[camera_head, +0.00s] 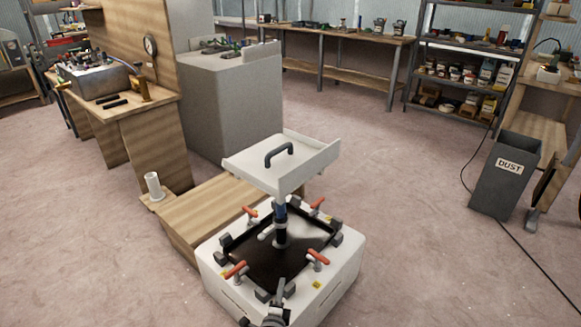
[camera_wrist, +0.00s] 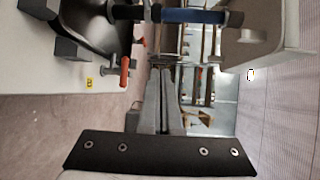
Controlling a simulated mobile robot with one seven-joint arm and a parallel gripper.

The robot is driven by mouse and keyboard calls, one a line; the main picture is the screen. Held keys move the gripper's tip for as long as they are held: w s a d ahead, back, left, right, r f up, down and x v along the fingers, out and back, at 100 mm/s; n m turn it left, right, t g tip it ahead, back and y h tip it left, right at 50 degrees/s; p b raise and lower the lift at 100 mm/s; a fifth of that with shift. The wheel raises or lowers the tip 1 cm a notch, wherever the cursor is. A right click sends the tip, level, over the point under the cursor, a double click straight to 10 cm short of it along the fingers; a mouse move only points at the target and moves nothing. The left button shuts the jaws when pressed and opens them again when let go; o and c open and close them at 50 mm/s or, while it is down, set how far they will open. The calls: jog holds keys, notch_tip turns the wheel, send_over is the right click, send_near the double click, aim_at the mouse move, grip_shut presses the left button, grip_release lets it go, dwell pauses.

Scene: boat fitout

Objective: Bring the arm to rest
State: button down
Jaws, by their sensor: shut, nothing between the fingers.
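My gripper (camera_wrist: 165,75) is shut and empty in the wrist view, its grey fingers together beyond a black bolted plate. In the head view a dark grey part, probably my gripper, shows at the bottom edge, over the near side of a white box (camera_head: 222,272). The box has a black recessed top (camera_head: 262,262) and several orange-handled clamps (camera_head: 317,258). A white lid-like tray (camera_head: 300,172) with a black handle sits above it on a black and blue post (camera_head: 280,225). In the wrist view the post (camera_wrist: 190,15) and an orange handle (camera_wrist: 124,71) stand apart from my fingers.
A low wooden platform (camera_head: 205,208) with a white cup-like cylinder (camera_head: 153,186) adjoins the box. A grey cabinet (camera_head: 225,105) and wooden bench (camera_head: 125,100) stand behind left. A dust bin (camera_head: 503,180) and cables are at right. Floor between box and bin is mostly clear.

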jog(key=w+d+r+m+g+h, duration=0.1)
jog(key=d+r+m+g+h, duration=0.2)
jog(key=d+r+m+h, duration=0.35)
jog(key=d+r+m+g+h, duration=0.2)
jog(key=d+r+m+h, duration=0.1)
jog(key=r+m, duration=0.65)
jog(key=s+d+r+m+g+y, duration=0.1)
jog(key=s+d+r+m+g, duration=0.35)
jog(key=r+m, duration=0.3)
jog(key=s+d+r+m+g+y, duration=0.1)
jog(key=s+d+r+m+g, duration=0.4)
jog(key=m, duration=0.4)
jog(key=s+a+r+m+t+y, duration=0.25)
jog(key=s+r+m+y, duration=0.75)
jog(key=s+r+m, duration=0.85)
notch_tip(320, 180, up, 19)
jog(key=p, duration=1.9)
jog(key=shift+s+d+f+m+t, duration=0.15)
jog(key=shift+s+m+t, duration=0.15)
jog(key=shift+m+t, duration=0.1)
